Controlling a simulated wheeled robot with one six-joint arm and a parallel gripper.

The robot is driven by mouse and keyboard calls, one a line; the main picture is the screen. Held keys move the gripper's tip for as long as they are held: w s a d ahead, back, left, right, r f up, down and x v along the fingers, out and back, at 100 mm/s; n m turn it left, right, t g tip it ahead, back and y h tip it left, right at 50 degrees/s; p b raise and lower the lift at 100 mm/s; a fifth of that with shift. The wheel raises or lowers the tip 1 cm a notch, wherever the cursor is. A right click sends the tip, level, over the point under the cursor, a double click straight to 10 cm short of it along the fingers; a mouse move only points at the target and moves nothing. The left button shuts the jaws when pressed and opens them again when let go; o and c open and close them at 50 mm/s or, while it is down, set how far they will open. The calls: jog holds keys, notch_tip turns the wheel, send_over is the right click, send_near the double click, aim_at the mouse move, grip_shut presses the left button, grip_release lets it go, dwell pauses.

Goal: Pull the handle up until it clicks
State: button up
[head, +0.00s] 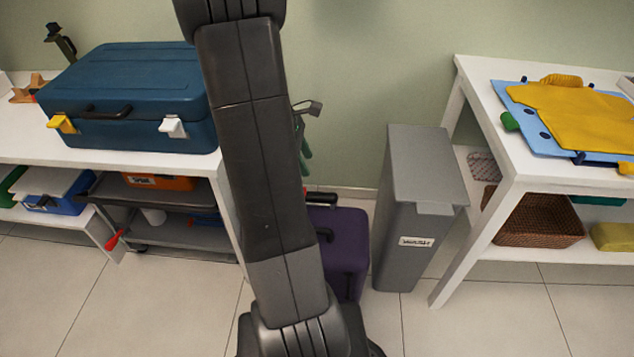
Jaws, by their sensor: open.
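A purple suitcase (350,237) stands upright on the floor, right of the white table's end. My arm crosses the middle of the head view and hides its left part. A black handle bar (321,198) lies low at the suitcase's top, close to the body, with its left end hidden by my arm. A second dark grip (325,235) shows on the suitcase below it. My gripper is not in view, so its place relative to the handle does not show.
A grey lidded bin (415,215) stands close to the suitcase's right. A white table (28,133) with a blue case (130,90) is at left. A white shelf unit (487,118) with a yellow cloth (580,115) is at right. The front floor is partly clear.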

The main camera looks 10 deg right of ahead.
aim_at(325, 194)
jog(key=b+x, duration=0.3)
jog(key=x, duration=0.9)
jog(key=shift+s+f, duration=0.15)
jog(key=shift+f, duration=0.25)
jog(key=shift+c, duration=0.4)
grip_shut()
